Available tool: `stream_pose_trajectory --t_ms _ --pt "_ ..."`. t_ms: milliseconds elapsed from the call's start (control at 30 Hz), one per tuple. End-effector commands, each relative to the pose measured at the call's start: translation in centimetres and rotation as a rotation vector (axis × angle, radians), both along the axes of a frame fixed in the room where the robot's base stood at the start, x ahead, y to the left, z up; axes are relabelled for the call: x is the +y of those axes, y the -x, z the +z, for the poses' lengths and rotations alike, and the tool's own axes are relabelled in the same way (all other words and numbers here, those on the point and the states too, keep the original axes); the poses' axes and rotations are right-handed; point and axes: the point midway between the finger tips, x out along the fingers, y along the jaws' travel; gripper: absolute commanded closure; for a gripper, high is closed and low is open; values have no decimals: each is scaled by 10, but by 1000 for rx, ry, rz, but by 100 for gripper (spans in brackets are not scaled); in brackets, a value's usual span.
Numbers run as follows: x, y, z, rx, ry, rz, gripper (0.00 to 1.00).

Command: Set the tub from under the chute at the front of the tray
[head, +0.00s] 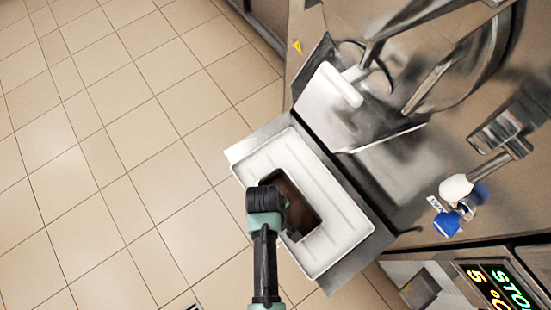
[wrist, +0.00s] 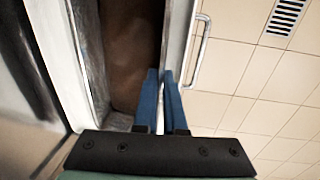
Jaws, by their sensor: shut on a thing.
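The tub (head: 307,208) is a rectangular container with a dark brown inside. In the head view it sits within the outline of the white tray (head: 342,226), near the tray's middle. My gripper (head: 284,207) comes down at the tub's left side, and my arm hides part of that side. In the wrist view my gripper's blue fingers (wrist: 160,74) are closed together on the tub's near-side wall (wrist: 178,40). I cannot tell whether the tub's bottom touches the tray.
The steel machine with its chute (head: 330,98) stands behind the tray. A blue-tipped tap (head: 447,224) sticks out at the right, above a lit display (head: 495,288). A metal handle (wrist: 201,50) shows in the wrist view. The tiled floor (head: 120,130) at the left is clear.

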Motion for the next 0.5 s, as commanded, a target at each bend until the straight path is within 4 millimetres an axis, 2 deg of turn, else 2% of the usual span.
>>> stream_pose_trajectory --t_ms 100,133,300,500 --pt "0 -1 -2 -3 0 0 100" --pt "0 0 -3 0 0 0 90" --pt "0 0 -2 0 0 0 62" --pt "0 0 -2 0 0 0 62"
